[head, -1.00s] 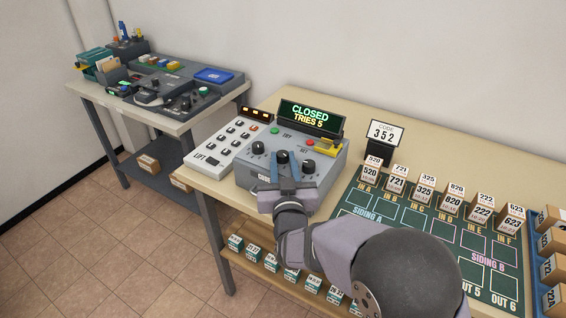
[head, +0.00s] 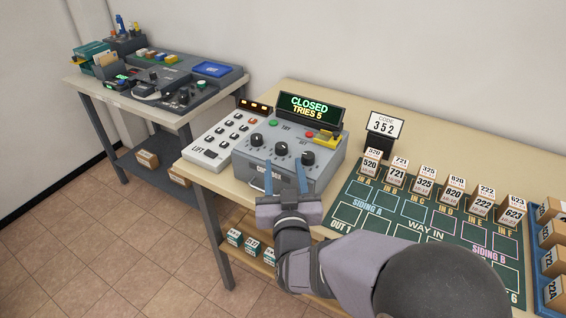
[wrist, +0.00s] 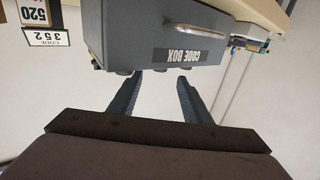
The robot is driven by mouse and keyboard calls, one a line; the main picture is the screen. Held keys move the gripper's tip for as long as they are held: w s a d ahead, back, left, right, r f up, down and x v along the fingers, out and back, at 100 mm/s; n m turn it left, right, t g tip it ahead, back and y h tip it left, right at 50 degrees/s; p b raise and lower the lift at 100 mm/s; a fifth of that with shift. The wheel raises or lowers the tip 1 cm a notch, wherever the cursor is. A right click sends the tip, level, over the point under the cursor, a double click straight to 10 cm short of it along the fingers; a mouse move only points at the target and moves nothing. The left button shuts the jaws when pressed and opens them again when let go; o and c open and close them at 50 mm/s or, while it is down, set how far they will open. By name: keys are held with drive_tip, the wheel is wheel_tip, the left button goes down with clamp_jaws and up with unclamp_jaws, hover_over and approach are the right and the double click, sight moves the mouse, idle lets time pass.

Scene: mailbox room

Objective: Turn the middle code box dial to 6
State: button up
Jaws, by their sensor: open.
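The grey code box (head: 324,177) stands on the table with three black dials on top: a left dial (head: 257,139), the middle dial (head: 281,150) and a right dial (head: 308,158). Its display (head: 310,107) reads CLOSED, TRIES 5. The number the middle dial points at is too small to read. My gripper (head: 285,176) is open and empty in front of the box, below the middle dial. In the wrist view, the fingers (wrist: 160,78) are apart, close to the box face with its upside-down CODE BOX label (wrist: 177,56).
A code card (head: 383,124) reads 352. A keypad panel (head: 221,136) adjoins the box on the left. A green siding board (head: 430,228) with numbered blocks lies to the right. A second table (head: 185,118) stands at the back left.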

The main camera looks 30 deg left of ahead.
drive_tip(key=shift+s+d, duration=0.35)
drive_tip(key=shift+s, duration=0.15)
drive_tip(key=shift+c, duration=1.4)
wheel_tip(320, 180, up, 9)
drive_tip(key=w+h+p, duration=0.1)
drive_tip(key=w+p, duration=0.1)
drive_tip(key=p, duration=1.3)
drive_tip(key=g+h+p, duration=0.2)
drive_tip(key=g+p, duration=0.1)
drive_tip(key=g, duration=0.1)
approach(281, 146)
drive_tip(key=shift+p+x, duration=1.45)
drive_tip(key=shift+x, duration=2.8)
drive_tip(key=shift+d, duration=0.1)
